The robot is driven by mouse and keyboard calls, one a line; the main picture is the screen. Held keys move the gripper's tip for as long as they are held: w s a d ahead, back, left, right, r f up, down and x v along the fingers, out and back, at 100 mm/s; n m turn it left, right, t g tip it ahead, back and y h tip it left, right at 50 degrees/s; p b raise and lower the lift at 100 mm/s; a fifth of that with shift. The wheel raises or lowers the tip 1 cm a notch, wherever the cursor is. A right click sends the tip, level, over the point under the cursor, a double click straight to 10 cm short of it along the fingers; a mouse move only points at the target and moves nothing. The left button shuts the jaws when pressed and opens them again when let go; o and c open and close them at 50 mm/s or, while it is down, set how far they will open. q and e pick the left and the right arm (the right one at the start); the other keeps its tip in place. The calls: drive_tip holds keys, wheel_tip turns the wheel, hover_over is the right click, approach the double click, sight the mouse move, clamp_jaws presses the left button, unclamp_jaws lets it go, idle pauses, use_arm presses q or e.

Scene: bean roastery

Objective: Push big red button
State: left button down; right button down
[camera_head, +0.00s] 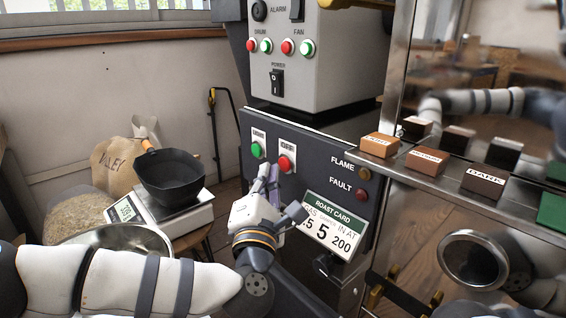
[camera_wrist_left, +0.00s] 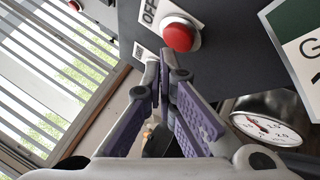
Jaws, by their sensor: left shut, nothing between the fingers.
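The big red button (camera_head: 284,163) sits under an OFF label on the dark front panel of the machine. It also shows in the left wrist view as a red dome (camera_wrist_left: 178,36) in a pale ring. My left gripper (camera_head: 268,176) is shut and empty, its fingers pointing up at the panel just below and left of the red button. In the left wrist view the closed fingertips (camera_wrist_left: 166,66) lie just below the button in the picture; I cannot tell whether they touch the panel. My right gripper is not in view.
A green button (camera_head: 256,150) is left of the red one. FLAME and FAULT lamps (camera_head: 362,182) and a roast card (camera_head: 335,225) are to the right. Small labelled blocks (camera_head: 427,161) line a steel ledge. A scale (camera_head: 187,222) with a black pan (camera_head: 170,180) stands left.

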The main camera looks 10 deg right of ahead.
use_arm(q)
drive_tip(key=shift+s+a, duration=0.1)
drive_tip(key=s+a+p, duration=0.1)
drive_tip(key=a, duration=0.1)
drive_tip(key=s+a+p, duration=0.1)
drive_tip(key=s+a, duration=0.1)
idle(0.6)
idle(0.4)
